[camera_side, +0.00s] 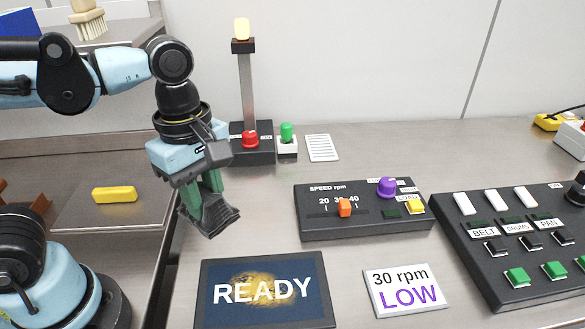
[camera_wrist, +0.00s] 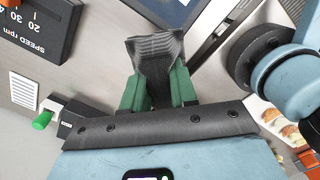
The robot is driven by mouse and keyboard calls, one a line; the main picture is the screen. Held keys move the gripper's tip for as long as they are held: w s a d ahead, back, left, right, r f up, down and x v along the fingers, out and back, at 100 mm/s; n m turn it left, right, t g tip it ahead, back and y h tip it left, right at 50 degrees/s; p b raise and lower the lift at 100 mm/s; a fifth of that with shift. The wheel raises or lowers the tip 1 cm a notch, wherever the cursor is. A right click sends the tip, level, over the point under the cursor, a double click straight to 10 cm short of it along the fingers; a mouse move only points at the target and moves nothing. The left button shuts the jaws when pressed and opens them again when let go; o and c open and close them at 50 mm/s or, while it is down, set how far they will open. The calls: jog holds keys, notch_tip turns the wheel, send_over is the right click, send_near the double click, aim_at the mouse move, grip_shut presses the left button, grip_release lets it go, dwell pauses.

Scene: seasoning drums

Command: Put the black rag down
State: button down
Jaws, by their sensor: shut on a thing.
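My gripper (camera_side: 205,190) points down above the left part of the steel counter (camera_side: 262,190), shut on the black rag (camera_side: 216,217). The rag is dark grey-black, and its free end flares out below the fingers, seemingly clear of the counter. In the wrist view, the green fingers of my gripper (camera_wrist: 160,92) pinch the rag (camera_wrist: 155,52) from both sides, and its ribbed end spreads beyond their tips.
A READY screen (camera_side: 265,290) lies in front of the rag. A speed panel (camera_side: 362,208) and a 30 rpm LOW card (camera_side: 405,289) are to the right. A yellow block (camera_side: 114,194) lies left on a lower surface.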

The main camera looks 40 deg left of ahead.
jog(key=w+a+f, duration=0.1)
jog(key=a+f, duration=0.1)
jog(key=a, duration=0.1)
jog(key=w+a+f, duration=0.2)
jog(key=a, duration=0.1)
jog(key=w+a+f, duration=0.2)
jog(key=shift+w+a+f, duration=0.1)
jog(key=shift+w+a, duration=0.05)
jog(key=shift+a, duration=0.25)
jog(key=shift+f, duration=2.05)
jog(key=shift+f, duration=0.15)
jog(key=c, duration=0.9)
grip_release()
jog(key=r+m+t, duration=0.2)
jog(key=r+m, duration=0.1)
jog(key=m, duration=0.3)
jog(key=r+m+t, duration=0.2)
jog(key=r+m, duration=0.1)
jog(key=m, duration=0.3)
jog(key=r+m+t, duration=0.2)
jog(key=m+t, duration=0.1)
jog(key=m, duration=0.3)
jog(key=shift+w+r+y, duration=0.3)
jog(key=shift+w+r, duration=0.05)
jog(key=shift+r, duration=0.05)
